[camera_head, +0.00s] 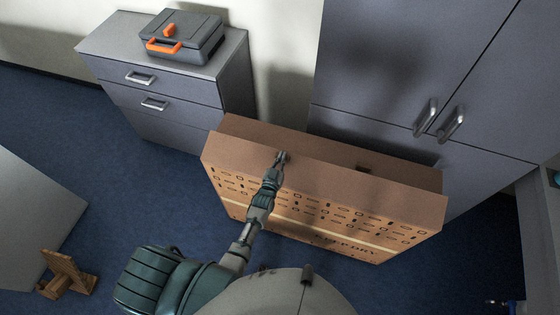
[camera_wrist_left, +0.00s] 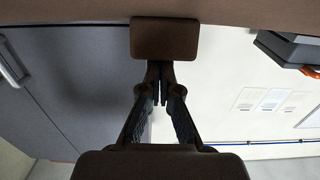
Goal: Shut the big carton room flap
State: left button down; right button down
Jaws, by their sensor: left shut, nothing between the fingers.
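The big brown carton (camera_head: 330,175) stands on the floor in the middle of the head view, with printed marks on its front. A wide plain brown panel, seemingly the flap (camera_head: 395,185), runs along its top; I cannot tell how far it is open. A small dark tab (camera_head: 362,169) sticks out near its middle. My left gripper (camera_head: 281,157) is shut and empty, over the carton's top left of that tab. In the left wrist view the shut fingertips (camera_wrist_left: 160,70) line up with a brown block (camera_wrist_left: 165,38) below a brown surface; contact is unclear. My right gripper is not in view.
A grey drawer cabinet (camera_head: 135,95) with a grey and orange toolbox (camera_head: 181,37) stands behind left. A tall grey cupboard (camera_head: 390,70) stands close behind the carton. A wooden piece (camera_head: 67,275) lies at lower left. Blue floor (camera_head: 130,190) is clear left of the carton.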

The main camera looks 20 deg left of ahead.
pick_arm(q)
jog(key=shift+w+f, duration=0.65)
jog(key=shift+w, duration=0.15)
jog(key=shift+w+f+g+p, duration=0.3)
jog(key=shift+w+f+g, duration=0.15)
jog(key=shift+f+g, duration=0.2)
